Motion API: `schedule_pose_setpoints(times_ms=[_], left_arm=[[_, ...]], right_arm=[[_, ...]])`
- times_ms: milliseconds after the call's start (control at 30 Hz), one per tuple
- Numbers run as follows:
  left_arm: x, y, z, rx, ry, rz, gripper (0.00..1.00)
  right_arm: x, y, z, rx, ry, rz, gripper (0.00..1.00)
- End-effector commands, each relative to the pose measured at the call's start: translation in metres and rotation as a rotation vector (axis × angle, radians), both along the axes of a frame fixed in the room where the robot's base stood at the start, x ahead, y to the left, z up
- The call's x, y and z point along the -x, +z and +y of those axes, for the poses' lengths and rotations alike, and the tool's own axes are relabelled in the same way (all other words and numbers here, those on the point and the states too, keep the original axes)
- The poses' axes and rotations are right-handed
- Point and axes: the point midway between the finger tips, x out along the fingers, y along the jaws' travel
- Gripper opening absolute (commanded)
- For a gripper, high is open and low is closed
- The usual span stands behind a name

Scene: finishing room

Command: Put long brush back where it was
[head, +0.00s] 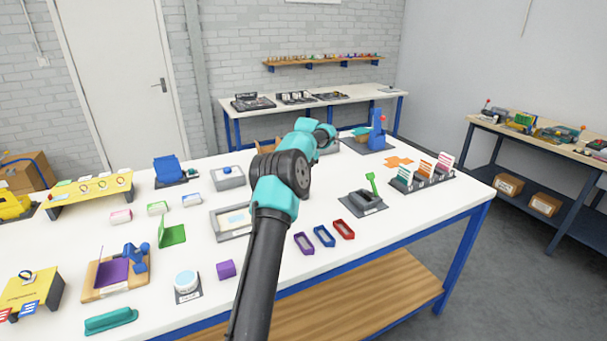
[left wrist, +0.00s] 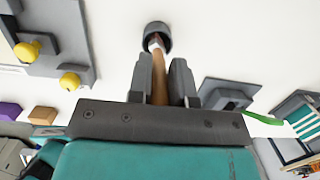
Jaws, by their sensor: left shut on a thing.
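The long brush (left wrist: 159,88) shows in the left wrist view as a brown handle with a pale section towards its far end. My left gripper (left wrist: 162,66) is shut on the handle, one dark finger on each side. The brush's far end meets a dark round cup (left wrist: 157,29) on the white table. I cannot tell whether the end is inside the cup or just above it. In the head view my arm reaches over the table and hides the gripper, brush and cup. My right gripper is in neither view.
A grey tray with a green tool (head: 371,184), a rack of coloured combs (head: 421,174) and a blue press (head: 376,132) stand right of my arm. A grey board with yellow knobs (left wrist: 50,45) is left in the wrist view.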

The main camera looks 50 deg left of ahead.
Motion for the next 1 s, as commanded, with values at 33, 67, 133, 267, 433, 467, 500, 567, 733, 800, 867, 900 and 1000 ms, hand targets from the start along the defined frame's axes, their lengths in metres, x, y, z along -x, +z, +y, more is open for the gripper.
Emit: schedule_pose_setpoints(times_ms=[33,67,133,267,433,467,500,567,733,800,867,900,1000], left_arm=[[0.0005,-0.0044,0.0001,0.001,0.0,0.001,0.0],[0.0005,-0.0057,0.0002,0.0,0.0,0.001,0.0],[0.0002,-0.0071,0.0002,-0.001,0.001,0.0,0.0],[0.0003,-0.0069,0.0002,-0.001,0.001,0.0,0.0],[0.0003,-0.0086,0.0002,0.0,0.001,0.0,0.0],[0.0003,-0.0094,0.0002,0.0,0.001,0.0,0.0],[0.0004,-0.0103,0.0002,0.0,0.001,0.0,0.0],[0.0003,-0.0101,0.0002,0.0,0.001,0.0,0.24],[0.0003,-0.0101,0.0002,0.0,0.001,0.0,0.4],[0.0003,-0.01,0.0002,0.0,0.001,0.0,0.45],[0.0003,-0.01,0.0002,0.0,0.001,0.0,0.45],[0.0003,-0.01,0.0002,0.0,0.001,0.0,0.45],[0.0003,-0.0098,0.0001,0.0,0.001,0.0,0.45]], right_arm=[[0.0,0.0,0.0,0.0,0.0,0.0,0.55],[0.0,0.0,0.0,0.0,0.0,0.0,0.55],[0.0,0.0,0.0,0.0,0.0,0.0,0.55],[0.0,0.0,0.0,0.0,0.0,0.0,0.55],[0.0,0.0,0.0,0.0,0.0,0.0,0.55],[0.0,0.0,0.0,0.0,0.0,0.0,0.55],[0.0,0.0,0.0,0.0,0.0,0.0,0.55],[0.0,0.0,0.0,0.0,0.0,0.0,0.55],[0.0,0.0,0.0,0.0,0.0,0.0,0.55],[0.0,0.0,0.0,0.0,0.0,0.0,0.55],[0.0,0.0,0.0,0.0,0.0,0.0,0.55],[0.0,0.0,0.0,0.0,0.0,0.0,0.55],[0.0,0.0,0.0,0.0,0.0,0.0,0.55]])
